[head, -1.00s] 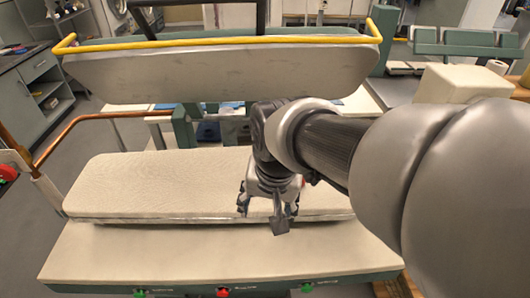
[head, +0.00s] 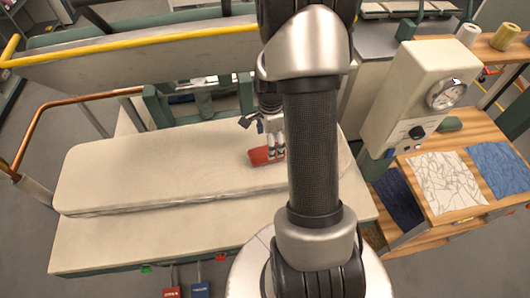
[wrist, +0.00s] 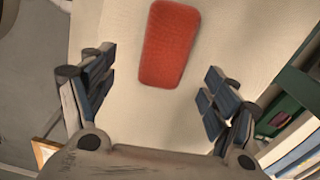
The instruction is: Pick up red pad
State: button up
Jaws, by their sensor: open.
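The red pad (head: 262,156) lies on the cream padded board of the press (head: 130,165), toward its right end. My arm hides part of the area to its right in the head view. In the wrist view the red pad (wrist: 169,45) lies flat, ahead of the fingertips and roughly midway between them. My gripper (wrist: 155,85) is open and empty, with a finger on each side and the pad beyond the tips. In the head view my gripper (head: 272,142) is over or beside the pad; the exact height cannot be told.
The press's upper head with a yellow rail (head: 140,53) is above and behind the board. A cream box with a gauge (head: 415,95) stands at right, near a wooden table with white cloth (head: 447,183) and blue cloth (head: 497,170). A copper rail (head: 75,105) is at left. The board's left part is clear.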

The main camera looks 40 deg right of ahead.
aim_at(266, 151)
jog(key=f, duration=0.4)
jog(key=w+f+b, duration=0.1)
jog(key=f, duration=0.1)
jog(key=shift+a+f, duration=0.25)
jog(key=shift+f, duration=0.15)
jog(key=shift+c, duration=0.5)
jog(key=c, duration=1.1)
jog(key=shift+r, duration=0.1)
